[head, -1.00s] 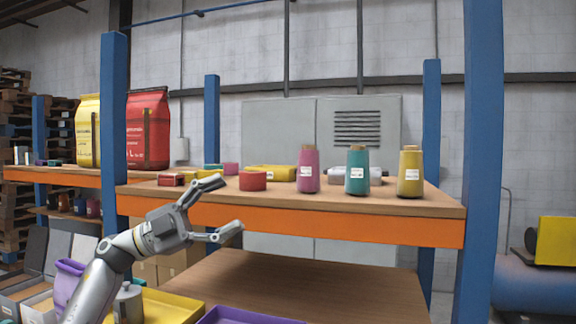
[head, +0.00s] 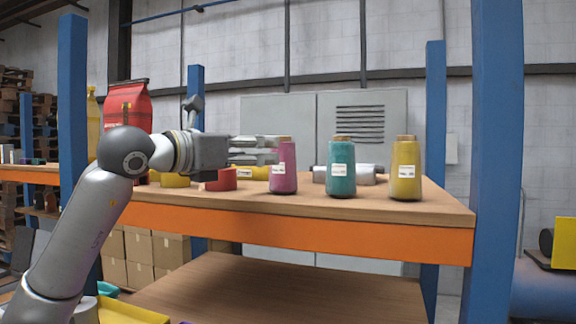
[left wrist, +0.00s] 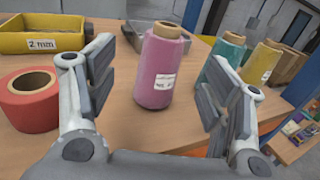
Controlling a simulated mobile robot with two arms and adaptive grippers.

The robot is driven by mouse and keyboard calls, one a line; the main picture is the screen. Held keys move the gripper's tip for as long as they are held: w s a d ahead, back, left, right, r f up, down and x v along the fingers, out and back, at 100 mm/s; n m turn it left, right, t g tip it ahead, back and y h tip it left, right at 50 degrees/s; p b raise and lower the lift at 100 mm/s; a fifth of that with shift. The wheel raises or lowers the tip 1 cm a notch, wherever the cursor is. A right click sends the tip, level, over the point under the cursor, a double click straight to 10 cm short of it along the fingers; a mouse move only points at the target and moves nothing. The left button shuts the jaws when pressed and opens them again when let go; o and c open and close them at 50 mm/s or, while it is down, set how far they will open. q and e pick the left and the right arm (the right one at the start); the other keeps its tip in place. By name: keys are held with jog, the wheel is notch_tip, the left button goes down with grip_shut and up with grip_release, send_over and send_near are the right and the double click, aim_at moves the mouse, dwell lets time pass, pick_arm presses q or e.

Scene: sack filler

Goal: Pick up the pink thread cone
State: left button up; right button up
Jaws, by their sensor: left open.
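The pink thread cone (head: 283,168) stands upright on the wooden shelf, with a white label on its side. In the left wrist view the pink cone (left wrist: 160,68) stands ahead of my open left gripper (left wrist: 155,95), between the lines of its two fingers. The fingers look apart from it. In the head view my left gripper (head: 252,150) reaches in from the left at the cone's height, its fingertips close to the cone's left side. My right gripper is not in view.
A teal cone (head: 341,170) and a yellow cone (head: 405,170) stand to the right of the pink one. A red roll (head: 221,180) lies left of it. A yellow bin (left wrist: 40,36) labelled 2 mm is behind. Blue posts (head: 497,160) flank the shelf.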

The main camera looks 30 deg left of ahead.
aim_at(274, 149)
pick_arm(q)
jog(key=w, duration=0.2)
jog(key=shift+w+d+r+p, duration=0.1)
jog(key=shift+w+d+p, duration=0.15)
jog(key=shift+w+p, duration=0.1)
jog(key=shift+w, duration=0.45)
jog(key=w+p, duration=0.1)
jog(key=w, duration=0.1)
jog(key=w+d+p, duration=0.1)
jog(key=p, duration=0.1)
jog(key=shift+w, duration=0.4)
jog(key=shift+w+d+f+p, duration=0.1)
jog(key=shift+w+f+p, duration=0.1)
jog(key=shift+w+p, duration=0.2)
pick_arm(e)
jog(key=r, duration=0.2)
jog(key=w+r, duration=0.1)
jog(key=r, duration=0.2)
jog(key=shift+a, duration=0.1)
pick_arm(q)
jog(key=shift+c, duration=0.7)
jog(key=c, duration=1.1)
jog(key=shift+o, duration=0.2)
jog(key=shift+r, duration=0.15)
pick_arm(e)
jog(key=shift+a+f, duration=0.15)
